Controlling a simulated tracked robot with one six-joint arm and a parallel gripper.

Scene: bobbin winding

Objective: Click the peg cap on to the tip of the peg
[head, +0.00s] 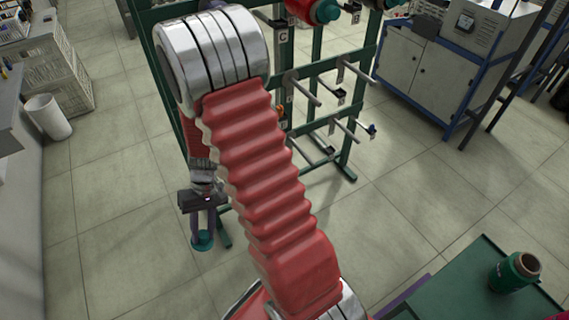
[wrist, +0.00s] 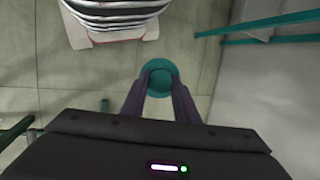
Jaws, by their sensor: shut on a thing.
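My gripper (head: 203,228) hangs low left of centre in the head view, pointing down. It is shut on a teal round peg cap (head: 202,242). In the wrist view the cap (wrist: 159,70) is a teal disc between the purple finger ends. The green rack stands behind my arm, with bare metal pegs such as one at the upper right (head: 357,72) and one lower down (head: 344,130). The cap is in front of and apart from these pegs. My arm hides part of the rack. I cannot tell which peg is meant.
Red and teal bobbins (head: 322,10) sit at the rack's top. A green bobbin (head: 515,271) stands on a green table (head: 445,288) at lower right. A grey cabinet (head: 425,75) stands at upper right, a white bin (head: 47,117) at left.

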